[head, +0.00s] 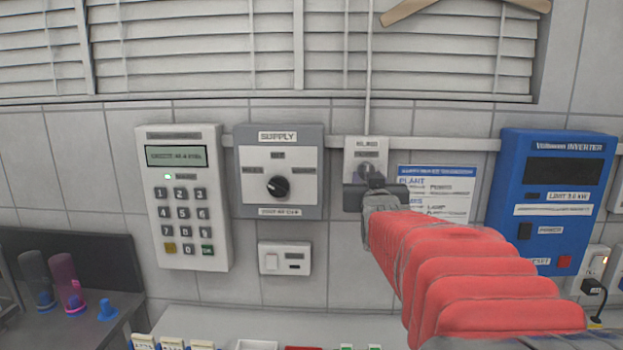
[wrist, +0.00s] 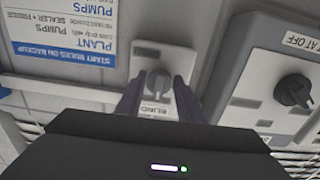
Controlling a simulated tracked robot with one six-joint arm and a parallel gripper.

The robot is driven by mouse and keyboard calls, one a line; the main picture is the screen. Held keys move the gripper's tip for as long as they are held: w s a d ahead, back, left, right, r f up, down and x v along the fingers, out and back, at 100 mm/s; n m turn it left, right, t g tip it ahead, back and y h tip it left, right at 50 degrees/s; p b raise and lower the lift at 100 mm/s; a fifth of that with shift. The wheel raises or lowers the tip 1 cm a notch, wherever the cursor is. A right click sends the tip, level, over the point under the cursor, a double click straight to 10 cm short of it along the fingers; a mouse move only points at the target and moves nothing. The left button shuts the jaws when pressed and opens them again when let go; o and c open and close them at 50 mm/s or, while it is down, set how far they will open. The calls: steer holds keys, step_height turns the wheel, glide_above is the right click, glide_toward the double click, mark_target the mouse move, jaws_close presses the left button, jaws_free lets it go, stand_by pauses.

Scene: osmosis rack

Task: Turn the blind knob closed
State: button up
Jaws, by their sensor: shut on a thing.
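The blind control is a small pale plate (head: 367,150) on the tiled wall, below the window blinds. Its grey knob (wrist: 158,84) shows in the wrist view between the two fingers of my gripper (wrist: 157,95). The wrist view appears upside down, with the BLIND label below the knob. My gripper (head: 371,185) reaches the plate from the lower right in the head view and is shut on the knob. It hides the lower part of the plate in the head view. The knob's exact angle is hard to read. The slatted blinds (head: 270,50) hang above.
A supply switch panel (head: 308,198) with a black dial stands left of the blind plate. A keypad (head: 183,200) is farther left. A blue-and-white notice (head: 437,184) is close on the right, then a blue inverter (head: 555,200).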

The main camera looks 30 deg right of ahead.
steer(key=shift+f, duration=0.3)
steer(key=o, duration=1.1)
steer(key=shift+r, duration=0.25)
steer(key=shift+c, duration=0.2)
steer(key=shift+s, duration=0.15)
steer(key=v, duration=1.3)
steer(key=shift+s+a, duration=0.2)
steer(key=shift+a, duration=0.05)
steer(key=shift+f, duration=0.1)
